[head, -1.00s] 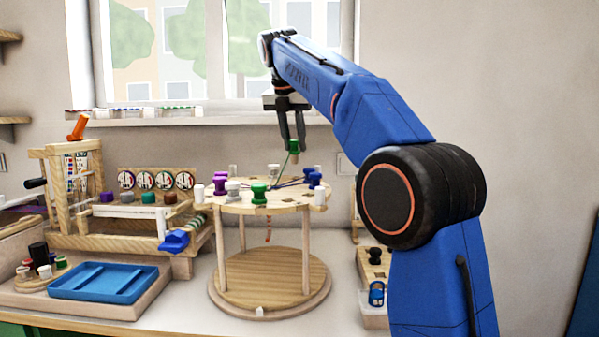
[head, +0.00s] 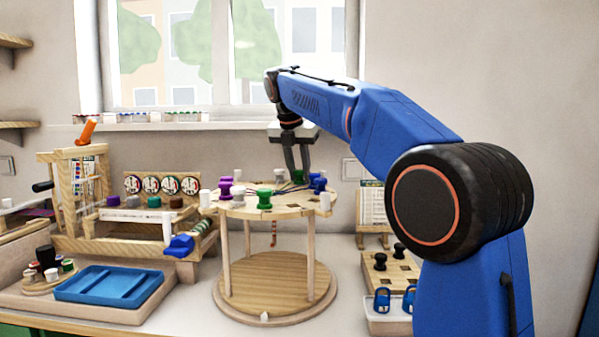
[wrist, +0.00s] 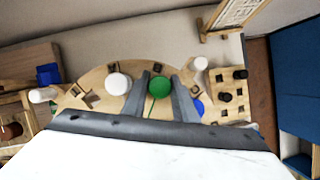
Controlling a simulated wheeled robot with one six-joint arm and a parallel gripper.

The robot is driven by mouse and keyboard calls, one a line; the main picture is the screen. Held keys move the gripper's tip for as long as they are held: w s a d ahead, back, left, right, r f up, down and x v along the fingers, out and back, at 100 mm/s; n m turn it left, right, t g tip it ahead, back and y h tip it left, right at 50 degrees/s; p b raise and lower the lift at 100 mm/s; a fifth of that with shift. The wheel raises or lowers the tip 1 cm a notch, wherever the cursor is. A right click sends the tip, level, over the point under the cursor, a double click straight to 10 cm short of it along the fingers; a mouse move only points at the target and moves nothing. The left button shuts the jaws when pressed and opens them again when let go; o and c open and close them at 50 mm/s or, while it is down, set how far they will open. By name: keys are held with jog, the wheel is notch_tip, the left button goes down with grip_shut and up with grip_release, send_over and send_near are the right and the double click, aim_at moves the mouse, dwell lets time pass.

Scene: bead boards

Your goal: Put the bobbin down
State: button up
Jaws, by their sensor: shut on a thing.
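My gripper (head: 298,168) is over the back part of the round wooden braiding stand (head: 292,210), with its fingers pointing down. It is shut on a green bobbin (head: 298,176), which is mostly hidden by the fingers in the head view. In the wrist view the green bobbin (wrist: 159,87) shows from above between the two fingertips, at the stand top's rim, with a green thread running from it. I cannot tell whether it touches the top. Another green bobbin (head: 264,200) stands at the front of the top. Purple, white and blue bobbins (head: 319,185) stand around it.
A white bobbin (wrist: 118,84) is left of the held one in the wrist view. A wooden block with black knobs (head: 388,268) stands right of the stand. A blue tray (head: 108,285) and a wooden loom (head: 80,190) are at the left.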

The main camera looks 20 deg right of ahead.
jog(key=shift+f, duration=0.1)
jog(key=o, duration=1)
jog(key=shift+o, duration=0.2)
jog(key=v, duration=1.2)
jog(key=shift+d, duration=0.1)
